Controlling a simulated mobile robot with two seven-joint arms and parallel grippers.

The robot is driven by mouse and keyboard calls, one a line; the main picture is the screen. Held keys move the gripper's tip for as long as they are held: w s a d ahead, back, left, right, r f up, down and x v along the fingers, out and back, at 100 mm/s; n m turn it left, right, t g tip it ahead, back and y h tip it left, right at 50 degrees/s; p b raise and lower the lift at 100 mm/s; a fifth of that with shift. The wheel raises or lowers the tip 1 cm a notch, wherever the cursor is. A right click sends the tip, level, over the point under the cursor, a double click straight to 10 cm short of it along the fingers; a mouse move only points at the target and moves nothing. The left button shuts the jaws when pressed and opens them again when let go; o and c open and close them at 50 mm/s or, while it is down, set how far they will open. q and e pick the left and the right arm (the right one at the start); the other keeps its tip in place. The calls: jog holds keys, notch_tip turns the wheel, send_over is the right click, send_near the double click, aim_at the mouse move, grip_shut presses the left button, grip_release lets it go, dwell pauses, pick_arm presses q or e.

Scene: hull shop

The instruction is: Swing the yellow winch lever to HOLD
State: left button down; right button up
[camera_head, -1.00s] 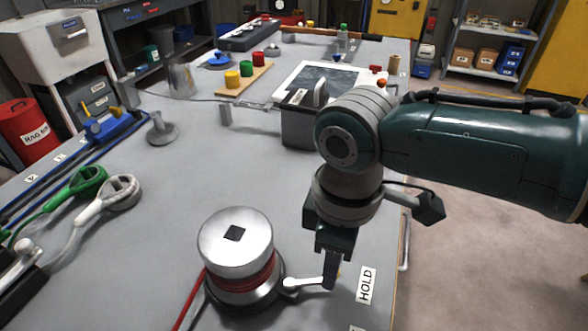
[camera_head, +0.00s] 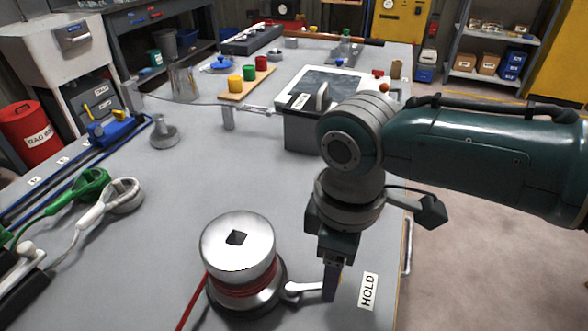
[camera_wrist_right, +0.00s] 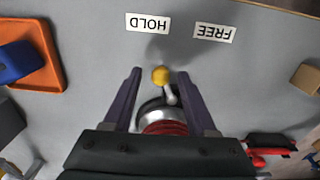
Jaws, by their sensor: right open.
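The winch (camera_head: 238,245) is a silver drum with red rope around its base, at the front of the bench in the head view. Its lever (camera_head: 303,288) reaches right toward the HOLD label (camera_head: 368,291); its knob is hidden by my right gripper (camera_head: 332,280) there. In the right wrist view the yellow knob (camera_wrist_right: 160,75) lies between the two spread fingers of my right gripper (camera_wrist_right: 160,76), with a gap on each side. The lever there points toward the HOLD label (camera_wrist_right: 148,22), and the FREE label (camera_wrist_right: 214,33) is to its right. My left gripper is out of view.
A grey box (camera_head: 302,130) stands behind my right wrist. An orange tray (camera_wrist_right: 42,65) shows in the wrist view. The bench's right edge is close to the HOLD label.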

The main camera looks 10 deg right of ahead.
notch_tip(320, 180, up, 10)
jog(key=p, duration=0.2)
jog(key=shift+p, duration=0.4)
jog(key=s+a+r+m+t+y+p, duration=0.2)
jog(key=s+a+m+y+p, duration=0.15)
jog(key=s, duration=0.55)
jog(key=s+d+r+m+t+h+p, duration=0.2)
jog(key=s+d+r+m+h+p, duration=0.15)
jog(key=s+d+r+m, duration=0.4)
notch_tip(320, 180, up, 36)
jog(key=d+n+p, duration=0.1)
jog(key=d+p, duration=0.1)
jog(key=p, duration=3.4)
jog(key=shift+d+f+n, duration=0.15)
jog(key=shift+n, duration=0.15)
jog(key=shift+w, duration=0.1)
